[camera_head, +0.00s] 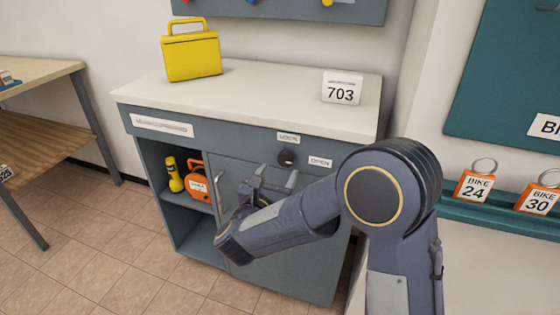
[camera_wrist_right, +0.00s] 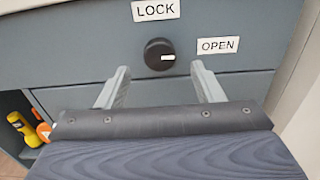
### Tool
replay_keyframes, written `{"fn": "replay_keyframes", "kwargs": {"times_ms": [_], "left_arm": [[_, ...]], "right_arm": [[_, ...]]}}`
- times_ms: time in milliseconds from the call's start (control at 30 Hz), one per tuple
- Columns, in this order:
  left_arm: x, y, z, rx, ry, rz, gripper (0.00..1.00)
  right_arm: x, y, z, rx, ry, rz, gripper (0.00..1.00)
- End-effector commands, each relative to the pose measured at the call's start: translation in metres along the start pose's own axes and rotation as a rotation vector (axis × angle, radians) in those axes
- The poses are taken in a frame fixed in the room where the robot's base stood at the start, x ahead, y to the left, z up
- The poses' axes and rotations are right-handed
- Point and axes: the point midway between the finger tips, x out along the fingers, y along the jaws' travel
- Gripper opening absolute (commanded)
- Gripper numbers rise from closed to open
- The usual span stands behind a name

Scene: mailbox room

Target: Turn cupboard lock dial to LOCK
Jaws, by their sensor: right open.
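The black round lock dial (camera_head: 286,158) is on the upper front of the grey cupboard (camera_head: 285,245). In the right wrist view the dial (camera_wrist_right: 158,53) has its white mark on the right side, facing the OPEN label (camera_wrist_right: 218,45). The LOCK label (camera_wrist_right: 156,10) is above the dial. My right gripper (camera_head: 277,174) is open and empty just in front of and below the dial. In the wrist view its fingertips (camera_wrist_right: 160,67) lie to either side of the dial, seemingly not touching it. My left gripper is out of view.
A yellow box (camera_head: 193,56) and a 703 sign (camera_head: 341,89) stand on the white countertop (camera_head: 260,92). The open shelf at left holds a yellow flashlight (camera_head: 173,175) and an orange case (camera_head: 199,182). A metal door handle (camera_head: 219,190) projects beside my right arm.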

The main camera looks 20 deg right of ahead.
Motion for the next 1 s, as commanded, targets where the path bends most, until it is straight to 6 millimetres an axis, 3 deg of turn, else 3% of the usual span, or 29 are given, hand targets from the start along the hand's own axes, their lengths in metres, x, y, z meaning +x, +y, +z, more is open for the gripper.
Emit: {"fn": "replay_keyframes", "kwargs": {"times_ms": [100, 300, 633, 933, 1000], "left_arm": [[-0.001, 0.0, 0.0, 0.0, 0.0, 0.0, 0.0], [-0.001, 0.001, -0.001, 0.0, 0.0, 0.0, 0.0], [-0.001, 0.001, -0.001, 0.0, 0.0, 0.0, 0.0], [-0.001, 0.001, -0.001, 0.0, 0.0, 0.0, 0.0], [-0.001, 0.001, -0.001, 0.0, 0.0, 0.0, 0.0]], "right_arm": [[0.02, -0.001, 0.0, -0.001, -0.001, -0.003, 0.61], [0.04, 0.0, 0.0, -0.001, 0.0, 0.0, 0.61], [0.044, 0.0, 0.0, -0.002, 0.0, 0.002, 0.6], [0.043, 0.0, 0.0, -0.002, 0.0, 0.002, 0.2], [0.043, 0.0, 0.0, -0.002, 0.0, 0.002, 0.17]]}}
